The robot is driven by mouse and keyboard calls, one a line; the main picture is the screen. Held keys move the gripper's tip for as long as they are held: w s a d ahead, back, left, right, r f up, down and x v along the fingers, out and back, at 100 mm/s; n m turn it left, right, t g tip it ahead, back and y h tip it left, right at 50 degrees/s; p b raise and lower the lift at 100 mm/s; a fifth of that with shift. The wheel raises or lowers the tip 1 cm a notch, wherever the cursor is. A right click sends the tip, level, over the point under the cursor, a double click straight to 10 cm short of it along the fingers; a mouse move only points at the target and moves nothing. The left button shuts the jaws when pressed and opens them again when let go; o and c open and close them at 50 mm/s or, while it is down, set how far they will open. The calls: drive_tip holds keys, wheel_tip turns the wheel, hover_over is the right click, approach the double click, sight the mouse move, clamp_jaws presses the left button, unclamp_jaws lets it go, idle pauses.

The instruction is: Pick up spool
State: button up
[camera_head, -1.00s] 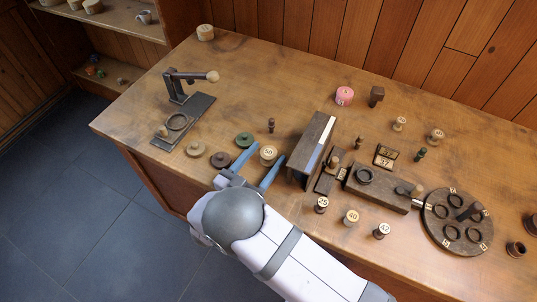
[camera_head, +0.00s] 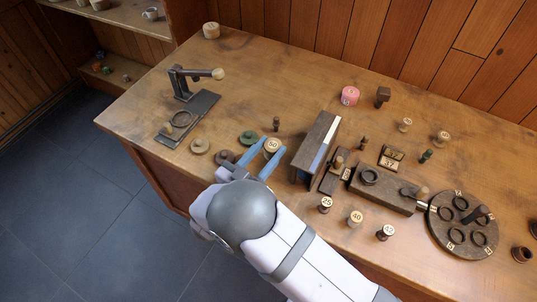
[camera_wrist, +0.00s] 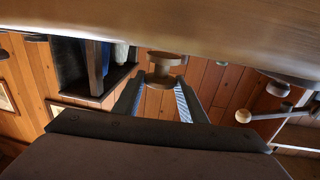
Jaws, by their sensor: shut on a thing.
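A pale wooden spool (camera_head: 272,146) marked 50 on its top is between the blue fingers of my gripper (camera_head: 272,148), near the left front of the bench. In the wrist view the same spool (camera_wrist: 163,71), with wide flanges and a narrower waist, sits between my fingertips (camera_wrist: 160,92). The gripper is shut on it. The spool looks upright; I cannot tell whether its base touches the bench. Other spools, marked 25 (camera_head: 326,204), 40 (camera_head: 355,218) and 32 (camera_head: 386,232), stand to the right along the front.
A dark upright block (camera_head: 314,147) stands close right of the gripper. Green (camera_head: 249,138), brown (camera_head: 225,157) and tan (camera_head: 200,146) discs lie to the left, by a lever stand (camera_head: 181,85). A round ring tray (camera_head: 460,224) is far right.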

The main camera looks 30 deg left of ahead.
sight(269, 150)
wheel_tip(269, 150, up, 7)
drive_tip(key=shift+r+b, duration=0.1)
drive_tip(key=shift+b, duration=0.45)
drive_tip(key=shift+r+p, duration=1.15)
drive_tip(key=shift+f, duration=0.1)
wheel_tip(269, 150, down, 2)
drive_tip(key=shift+f+b, duration=0.15)
drive_tip(key=shift+b, duration=1.05)
drive_tip(key=shift+f+p, duration=1.05)
drive_tip(key=shift+f, duration=3.7)
